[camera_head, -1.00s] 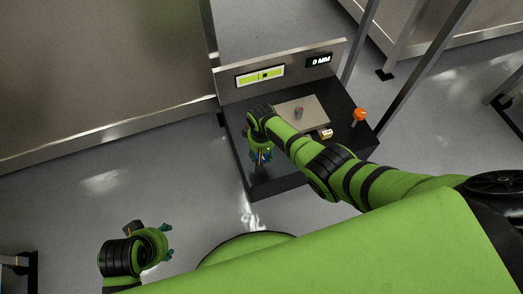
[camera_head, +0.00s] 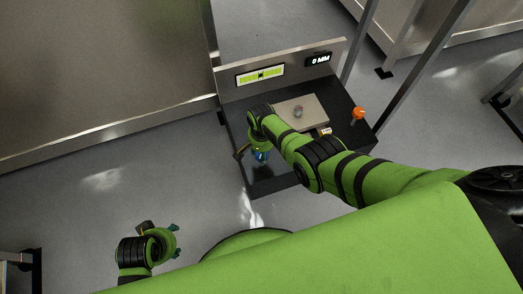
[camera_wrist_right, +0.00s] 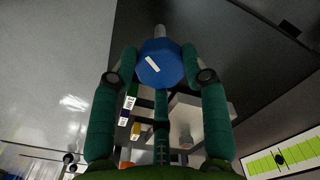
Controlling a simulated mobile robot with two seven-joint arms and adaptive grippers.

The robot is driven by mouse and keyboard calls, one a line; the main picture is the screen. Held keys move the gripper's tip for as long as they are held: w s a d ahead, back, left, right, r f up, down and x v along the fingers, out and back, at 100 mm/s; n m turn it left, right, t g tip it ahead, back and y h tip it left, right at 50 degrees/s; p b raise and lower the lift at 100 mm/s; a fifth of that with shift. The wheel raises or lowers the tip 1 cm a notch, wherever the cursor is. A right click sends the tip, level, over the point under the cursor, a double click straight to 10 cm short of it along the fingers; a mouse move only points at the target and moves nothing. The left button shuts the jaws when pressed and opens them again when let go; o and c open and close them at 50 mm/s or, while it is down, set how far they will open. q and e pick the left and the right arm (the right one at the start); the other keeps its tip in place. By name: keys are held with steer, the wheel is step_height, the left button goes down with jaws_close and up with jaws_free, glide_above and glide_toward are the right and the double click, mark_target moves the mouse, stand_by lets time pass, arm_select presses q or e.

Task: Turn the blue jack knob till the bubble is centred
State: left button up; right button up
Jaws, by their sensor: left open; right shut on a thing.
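The blue jack knob (camera_wrist_right: 158,68) with a white stripe sits between the two green fingers of my right gripper (camera_wrist_right: 160,65), which is shut on it. In the head view the knob (camera_head: 261,157) is mostly hidden under the right gripper (camera_head: 260,152) at the rig's left front. The yellow-green level (camera_head: 260,75) is on the rig's back panel, and its dark bubble appears at about the middle. The level also shows in the right wrist view (camera_wrist_right: 300,154). My left gripper (camera_head: 176,240) is open and empty above the floor at lower left.
The back panel carries a display (camera_head: 319,59) reading 0 MM. A grey plate (camera_head: 312,110) with a small round part lies on the dark rig base (camera_head: 285,178). An orange knob (camera_head: 359,113) stands at the right. A large metal wall rises at left; the floor in front is clear.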

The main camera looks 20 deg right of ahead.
steer(key=shift+s+a+f+m, duration=0.15)
steer(key=shift+s+f+m, duration=0.15)
steer(key=shift+s, duration=0.15)
steer(key=o, duration=1.1)
steer(key=shift+o, duration=0.2)
steer(key=shift+w+r, duration=0.15)
steer(key=shift+w, duration=0.05)
steer(key=shift+w, duration=0.1)
steer(key=shift+r, duration=0.1)
steer(key=shift+w+r, duration=0.1)
steer(key=shift+r, duration=0.4)
step_height(320, 180, up, 11)
steer(key=shift+f, duration=0.1)
